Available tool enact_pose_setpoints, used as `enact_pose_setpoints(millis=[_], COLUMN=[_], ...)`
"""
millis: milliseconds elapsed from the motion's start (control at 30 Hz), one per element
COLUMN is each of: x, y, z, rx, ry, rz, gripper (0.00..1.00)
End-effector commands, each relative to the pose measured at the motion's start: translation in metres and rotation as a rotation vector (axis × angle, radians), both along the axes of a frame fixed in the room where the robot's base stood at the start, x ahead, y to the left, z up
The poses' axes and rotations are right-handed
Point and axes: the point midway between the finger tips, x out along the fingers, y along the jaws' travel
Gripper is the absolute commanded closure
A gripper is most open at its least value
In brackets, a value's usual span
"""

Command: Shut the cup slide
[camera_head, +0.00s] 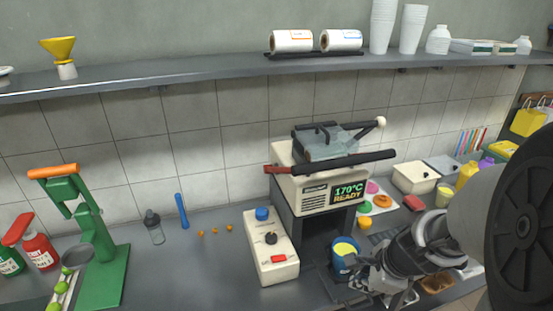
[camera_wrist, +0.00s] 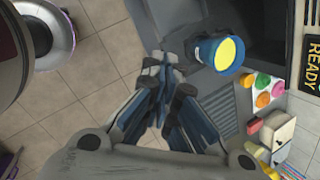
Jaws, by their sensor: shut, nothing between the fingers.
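The cup sealer (camera_head: 325,175) stands on the counter with a display reading 170°C READY. A blue cup with a yellow top (camera_head: 346,254) sits upright at the front of its dark lower opening; it also shows in the wrist view (camera_wrist: 230,58). The cup slide, a dark grey plate (camera_wrist: 197,82), lies under and beside the cup; it appears to be pulled out, but its handle is hidden. My gripper (camera_head: 356,278) is shut and empty at the front of the slide, just right of and below the cup. Its fingertips (camera_wrist: 167,60) are left of the cup in the wrist view.
A cream control box (camera_head: 271,248) with blue, black and red controls stands left of the sealer. Coloured lids (camera_head: 378,197) and containers crowd the right. A shelf (camera_head: 200,76) runs above.

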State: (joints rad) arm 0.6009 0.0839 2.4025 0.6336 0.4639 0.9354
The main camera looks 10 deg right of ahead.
Motion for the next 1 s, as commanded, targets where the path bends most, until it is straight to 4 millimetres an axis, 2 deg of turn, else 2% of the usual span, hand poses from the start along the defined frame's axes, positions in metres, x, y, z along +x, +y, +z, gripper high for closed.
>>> enact_pose_setpoints(millis=[33, 100, 200, 333, 567, 1000], x=[-0.007, -0.016, -0.032, -0.047, -0.048, -0.024], y=[-0.024, -0.049, -0.076, -0.095, -0.099, -0.097], z=[-0.027, -0.054, -0.086, -0.11, -0.131, -0.212], rx=[0.065, 0.133, 0.207, 0.257, 0.273, 0.271], ry=[0.032, 0.06, 0.092, 0.117, 0.124, 0.125], rz=[-0.181, -0.405, -0.663, -0.86, -0.922, -0.917], gripper=[1.0, 1.0, 1.0, 1.0, 1.0, 1.0])
